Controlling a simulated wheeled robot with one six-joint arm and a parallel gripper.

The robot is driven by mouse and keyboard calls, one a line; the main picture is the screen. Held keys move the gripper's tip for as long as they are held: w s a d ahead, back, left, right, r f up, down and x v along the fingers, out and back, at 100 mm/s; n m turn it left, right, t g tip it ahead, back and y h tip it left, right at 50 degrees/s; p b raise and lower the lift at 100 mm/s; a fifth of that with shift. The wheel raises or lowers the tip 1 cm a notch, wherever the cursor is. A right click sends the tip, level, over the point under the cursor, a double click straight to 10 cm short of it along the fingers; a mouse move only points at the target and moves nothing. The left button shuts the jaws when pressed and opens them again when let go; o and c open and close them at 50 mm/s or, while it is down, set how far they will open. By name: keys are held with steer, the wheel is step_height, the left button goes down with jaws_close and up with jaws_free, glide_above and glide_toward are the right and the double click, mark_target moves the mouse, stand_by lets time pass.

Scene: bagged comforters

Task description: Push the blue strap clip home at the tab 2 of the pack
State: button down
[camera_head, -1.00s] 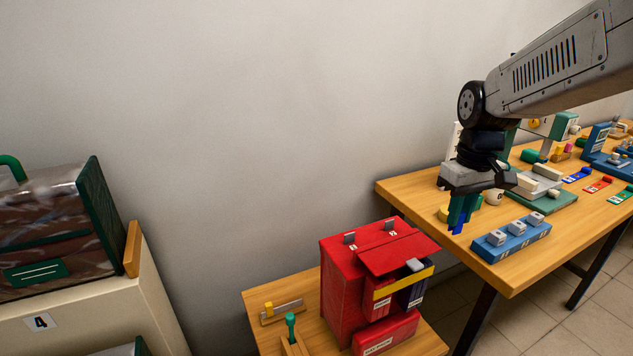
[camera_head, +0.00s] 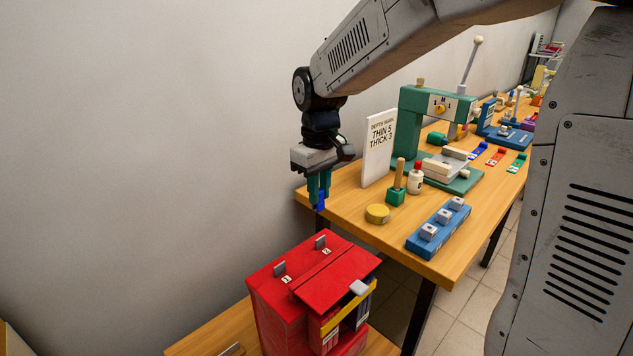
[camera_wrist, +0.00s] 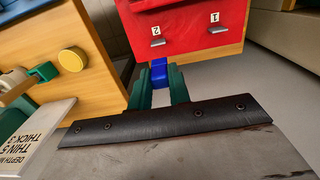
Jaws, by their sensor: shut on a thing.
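My gripper (camera_head: 319,198) is shut on the blue strap clip (camera_head: 321,201), which sticks out below the teal fingertips. In the wrist view the clip (camera_wrist: 159,73) sits between the fingertips (camera_wrist: 159,82). The red pack (camera_head: 288,296) stands below it, apart from the clip. Two grey metal tabs rise from its top. Tab 2 (camera_head: 320,242) is the one nearer the workbench, and tab 1 (camera_head: 281,268) is nearer the wall side. In the wrist view, tab 2 (camera_wrist: 157,43) is at left and tab 1 (camera_wrist: 213,30) at right, both with number labels. Neither tab carries a clip.
The pack stands on a low wooden table (camera_head: 210,338). The workbench (camera_head: 340,208) at right holds a yellow disc (camera_head: 377,213), a blue block with grey pegs (camera_head: 438,229), a white sign (camera_head: 378,147) and a green press (camera_head: 411,120). The plain wall is behind the gripper.

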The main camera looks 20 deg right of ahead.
steer(key=shift+d, duration=0.2)
steer(key=shift+f, duration=0.1)
glide_above(321, 238)
steer(key=shift+f, duration=3.35)
steer(key=shift+f, duration=1.5)
steer(key=c, duration=0.6)
jaws_free()
steer(key=shift+r, duration=0.1)
steer(key=shift+r, duration=3.45)
